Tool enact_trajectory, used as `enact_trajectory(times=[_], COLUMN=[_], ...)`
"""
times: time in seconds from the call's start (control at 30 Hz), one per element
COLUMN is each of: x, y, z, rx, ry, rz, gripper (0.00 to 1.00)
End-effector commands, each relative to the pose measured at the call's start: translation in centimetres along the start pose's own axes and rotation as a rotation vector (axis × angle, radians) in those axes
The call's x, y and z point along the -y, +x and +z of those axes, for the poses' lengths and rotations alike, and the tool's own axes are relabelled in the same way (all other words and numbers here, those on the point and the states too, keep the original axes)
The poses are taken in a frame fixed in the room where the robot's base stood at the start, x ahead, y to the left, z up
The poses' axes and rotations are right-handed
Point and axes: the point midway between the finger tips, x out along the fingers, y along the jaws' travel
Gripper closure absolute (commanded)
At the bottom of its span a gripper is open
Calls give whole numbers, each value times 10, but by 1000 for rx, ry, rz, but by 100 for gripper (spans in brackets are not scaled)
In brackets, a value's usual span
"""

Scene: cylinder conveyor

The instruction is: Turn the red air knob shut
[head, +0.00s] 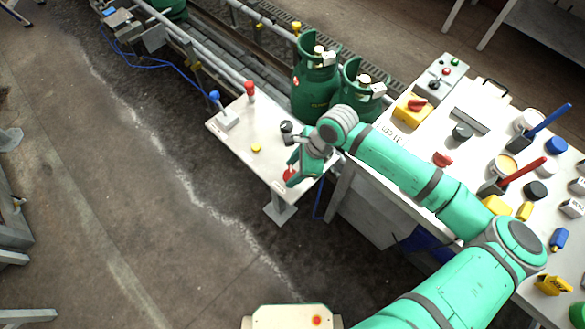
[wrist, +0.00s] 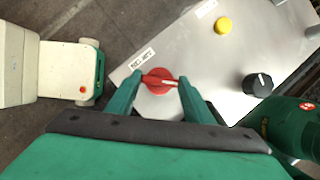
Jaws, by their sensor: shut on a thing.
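The red air knob (wrist: 158,82) is a round red disc with a raised bar, mounted on a pale grey panel (wrist: 200,62) beside a small printed label (wrist: 142,59). In the wrist view my gripper (wrist: 159,81) has its two green fingers on either side of the knob, shut on its bar. The bar lies nearly crosswise between the fingertips. In the head view the red knob (head: 290,175) shows partly behind my gripper (head: 293,171) at the panel's near right corner. The label's text is too small to read surely.
A yellow button (head: 256,148) and a black knob (head: 286,127) sit on the same panel. Blue (head: 214,96) and red (head: 250,87) levers stand at its far side. Green gas cylinders (head: 314,80) stand behind. A cluttered workbench (head: 400,150) is at right. The floor at left is open.

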Motion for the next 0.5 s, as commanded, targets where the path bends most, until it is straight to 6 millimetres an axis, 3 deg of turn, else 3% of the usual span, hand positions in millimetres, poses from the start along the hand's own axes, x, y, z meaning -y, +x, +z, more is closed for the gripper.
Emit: enact_trajectory(times=[0.5], x=[-4], y=[0], z=[0], rx=[-3], ry=[435], rz=[-181], gripper=[76])
